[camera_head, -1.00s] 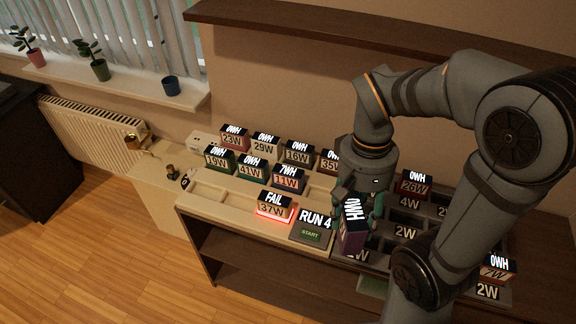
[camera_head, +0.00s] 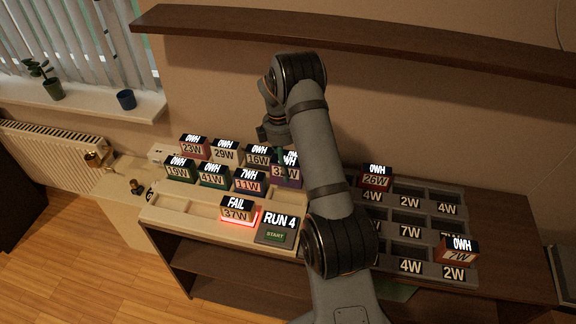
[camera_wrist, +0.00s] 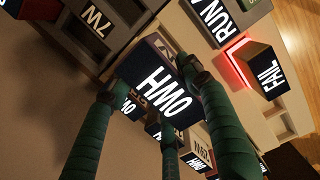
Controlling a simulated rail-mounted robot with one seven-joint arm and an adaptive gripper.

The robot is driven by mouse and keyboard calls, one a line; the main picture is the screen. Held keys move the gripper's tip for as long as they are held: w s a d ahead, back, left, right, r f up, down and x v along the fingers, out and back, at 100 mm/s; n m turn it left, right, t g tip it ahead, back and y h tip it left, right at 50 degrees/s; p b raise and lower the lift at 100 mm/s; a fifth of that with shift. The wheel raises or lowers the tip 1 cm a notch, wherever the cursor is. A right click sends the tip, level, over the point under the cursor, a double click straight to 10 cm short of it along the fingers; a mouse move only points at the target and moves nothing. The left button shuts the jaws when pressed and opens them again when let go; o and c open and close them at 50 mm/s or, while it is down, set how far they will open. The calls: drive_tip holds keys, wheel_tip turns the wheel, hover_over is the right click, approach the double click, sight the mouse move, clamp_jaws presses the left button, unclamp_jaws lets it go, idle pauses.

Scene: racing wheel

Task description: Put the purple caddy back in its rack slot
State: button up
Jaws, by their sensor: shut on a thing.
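The purple caddy (camera_head: 285,180) has a lit 0WH top and is over the right part of the cream rack at the left in the head view, beside the 11W caddy. In the wrist view its dark top with 0WH (camera_wrist: 167,84) is between my green fingers. My gripper (camera_head: 279,150) is shut on it, partly behind my arm in the head view. In the wrist view my gripper (camera_wrist: 152,90) hides parts of the caddy's sides. I cannot tell whether the caddy touches the rack or hangs above it.
Several labelled caddies, such as 11W (camera_head: 248,184), crowd the cream rack (camera_head: 165,206). A red-lit FAIL 37W caddy (camera_head: 237,213) and a RUN 4 start box (camera_head: 275,232) stand in front. A grey rack (camera_head: 425,235) at right has several empty slots and the 26W caddy (camera_head: 375,181).

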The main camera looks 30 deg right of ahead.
idle(0.4)
drive_tip(key=shift+f+b, duration=3.4)
drive_tip(key=shift+f, duration=1.3)
drive_tip(key=o, duration=1.8)
drive_tip(key=r, duration=0.8)
drive_tip(key=a+r, duration=0.1)
drive_tip(key=r, duration=0.3)
drive_tip(key=shift+w, duration=0.4)
